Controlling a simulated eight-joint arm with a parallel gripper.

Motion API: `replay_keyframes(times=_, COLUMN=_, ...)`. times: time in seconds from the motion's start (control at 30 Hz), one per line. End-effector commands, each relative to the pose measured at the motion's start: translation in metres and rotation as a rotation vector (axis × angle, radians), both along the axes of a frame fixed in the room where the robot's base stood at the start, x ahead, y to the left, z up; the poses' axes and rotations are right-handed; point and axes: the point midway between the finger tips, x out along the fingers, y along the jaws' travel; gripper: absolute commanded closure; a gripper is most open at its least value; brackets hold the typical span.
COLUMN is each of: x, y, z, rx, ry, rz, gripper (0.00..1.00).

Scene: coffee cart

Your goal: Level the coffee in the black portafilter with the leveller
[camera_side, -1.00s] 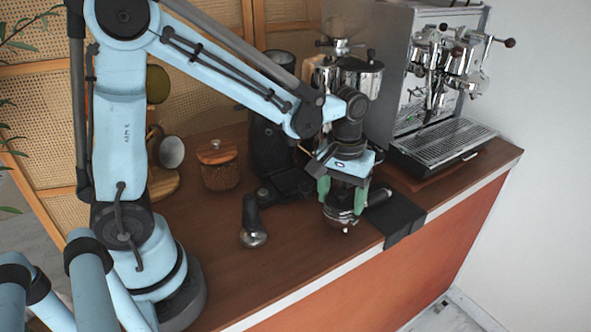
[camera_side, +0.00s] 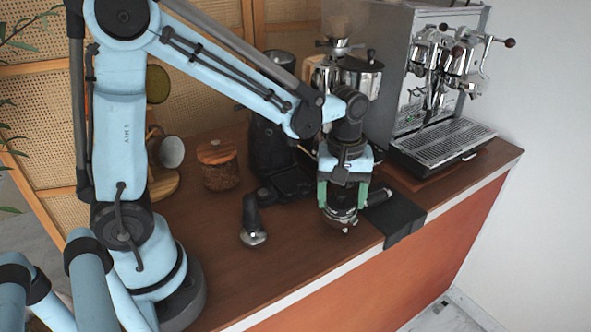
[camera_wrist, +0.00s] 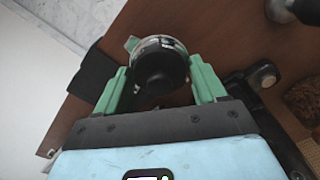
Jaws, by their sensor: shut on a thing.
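My gripper (camera_side: 342,204) points down with its two green fingers on either side of the leveller (camera_side: 343,193), shut on it. In the wrist view the leveller (camera_wrist: 160,62) shows as a dark round body between the fingers. The coffee is hidden under the leveller. I cannot tell whether the leveller rests fully on the rim.
The black mat (camera_side: 405,219) hangs over the counter's front edge. A tamper (camera_side: 252,222) stands to the left, with a wooden-lidded jar (camera_side: 217,167) behind it. A black grinder (camera_side: 268,146) and the espresso machine (camera_side: 440,142) stand behind. The counter's front left is clear.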

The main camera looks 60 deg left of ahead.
Motion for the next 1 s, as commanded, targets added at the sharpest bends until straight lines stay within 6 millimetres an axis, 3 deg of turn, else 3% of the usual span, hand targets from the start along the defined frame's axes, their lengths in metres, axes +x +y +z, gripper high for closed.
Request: replay_keyframes(times=1.0, x=0.0, y=0.0, z=0.022, rx=0.0, ry=0.0, rz=-0.003, gripper=0.72)
